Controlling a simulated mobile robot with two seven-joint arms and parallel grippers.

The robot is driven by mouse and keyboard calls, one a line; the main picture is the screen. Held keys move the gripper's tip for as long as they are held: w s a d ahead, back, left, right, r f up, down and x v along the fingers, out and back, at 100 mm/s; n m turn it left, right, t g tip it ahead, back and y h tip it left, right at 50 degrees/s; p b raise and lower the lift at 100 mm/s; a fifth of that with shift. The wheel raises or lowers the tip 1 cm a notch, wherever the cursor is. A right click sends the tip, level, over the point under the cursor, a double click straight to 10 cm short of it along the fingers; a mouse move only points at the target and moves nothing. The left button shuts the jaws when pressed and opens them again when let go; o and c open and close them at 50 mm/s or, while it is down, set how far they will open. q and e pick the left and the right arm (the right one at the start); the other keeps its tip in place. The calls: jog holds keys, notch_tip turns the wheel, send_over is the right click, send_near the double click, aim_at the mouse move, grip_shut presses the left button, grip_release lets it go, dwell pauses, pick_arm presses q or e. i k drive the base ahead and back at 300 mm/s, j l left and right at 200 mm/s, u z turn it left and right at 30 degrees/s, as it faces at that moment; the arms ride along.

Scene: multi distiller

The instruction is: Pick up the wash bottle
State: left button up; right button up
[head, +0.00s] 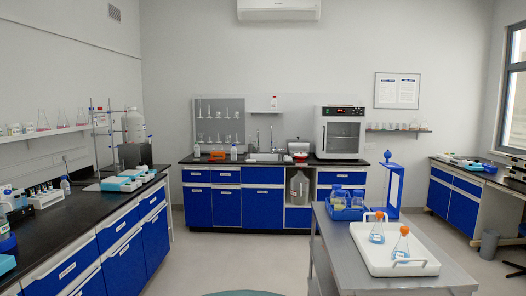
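I see no bottle that is clearly a wash bottle at this distance. A small clear bottle with a blue label (65,186) stands upright on the left black bench. A similar small bottle (234,153) stands on the back bench, left of the sink, with another (197,150) further left. Two flasks with orange caps and blue labels, one nearer (401,246) and one farther (377,232), stand in a white tray (415,267) on the grey table. Neither of my grippers is in view.
The grey metal table (341,252) stands at right front, with a blue carrier of bottles (347,213) on it. The left bench (60,231) runs along the left wall. The back bench (254,163) bears an oven (340,133). Open floor (235,255) lies between them.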

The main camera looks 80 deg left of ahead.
aim_at(233, 150)
jog(key=j+u, duration=0.25)
jog(key=u, duration=0.15)
jog(key=j+u, duration=0.25)
jog(key=u, duration=0.2)
jog(key=i+j+u, duration=0.15)
jog(key=j+u, duration=0.25)
jog(key=i+j+u, duration=0.25)
jog(key=j+u, duration=0.2)
jog(key=i+j+u, duration=0.25)
jog(key=u, duration=0.15)
jog(key=i+j+u, duration=0.25)
jog(key=u, duration=0.15)
jog(key=i+j+u, duration=0.1)
jog(key=i+u, duration=0.5)
jog(key=i, duration=3.05)
jog(key=i+z, duration=0.15)
jog(key=i, duration=0.3)
jog(key=i+j+z, duration=0.1)
jog(key=i, duration=0.4)
jog(key=i+j+z, duration=0.15)
jog(key=i, duration=0.3)
jog(key=i+j+z, duration=0.15)
jog(key=i, duration=0.3)
jog(key=j, duration=0.1)
